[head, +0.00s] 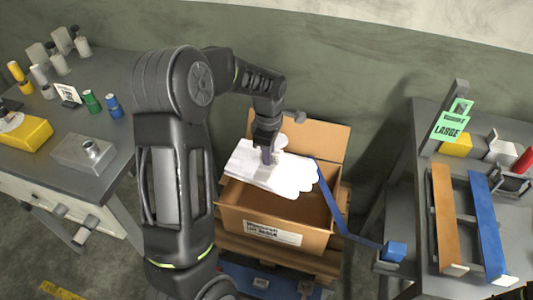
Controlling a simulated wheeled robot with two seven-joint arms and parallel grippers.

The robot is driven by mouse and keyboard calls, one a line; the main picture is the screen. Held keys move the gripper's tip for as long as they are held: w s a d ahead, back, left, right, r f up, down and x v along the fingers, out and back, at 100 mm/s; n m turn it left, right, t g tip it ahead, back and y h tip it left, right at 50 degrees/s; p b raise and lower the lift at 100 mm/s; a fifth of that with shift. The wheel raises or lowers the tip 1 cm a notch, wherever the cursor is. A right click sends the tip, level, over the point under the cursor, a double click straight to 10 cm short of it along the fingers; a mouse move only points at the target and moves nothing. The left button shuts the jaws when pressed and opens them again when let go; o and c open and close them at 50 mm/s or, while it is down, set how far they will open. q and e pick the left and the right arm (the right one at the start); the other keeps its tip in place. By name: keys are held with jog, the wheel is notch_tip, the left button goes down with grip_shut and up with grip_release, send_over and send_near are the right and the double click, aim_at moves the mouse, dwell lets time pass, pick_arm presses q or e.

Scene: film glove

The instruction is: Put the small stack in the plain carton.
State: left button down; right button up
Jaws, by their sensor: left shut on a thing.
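The plain carton (241,219) is an open brown cardboard box with a white label on its front, standing in the middle on a pallet. My left gripper (267,157) is above the carton and shut on a white, flat, glove-shaped stack (293,182). The stack lies roughly level over the carton's opening and hides part of its inside. I cannot tell whether it touches the carton's rim. My right gripper does not show.
A grey bench (113,62) on the left holds bottles, a yellow block and a metal box. A right bench (425,120) carries a green "LARGE" sign (452,122) and orange and blue rails. A blue strap (340,215) runs from the carton to a blue block (396,251).

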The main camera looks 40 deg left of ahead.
aim_at(267, 167)
pick_arm(q)
jog(key=shift+s+a+f+n, duration=0.15)
jog(key=shift+a+n, duration=0.1)
jog(key=shift+n, duration=0.15)
jog(key=shift+d, duration=0.1)
jog(key=shift+f+b, duration=1.45)
jog(key=shift+f, duration=0.45)
jog(key=shift+f+b, duration=0.4)
jog(key=shift+f, duration=0.2)
jog(key=shift+f, duration=0.15)
jog(key=shift+f+b, duration=8.15)
jog(key=shift+f, duration=3.6)
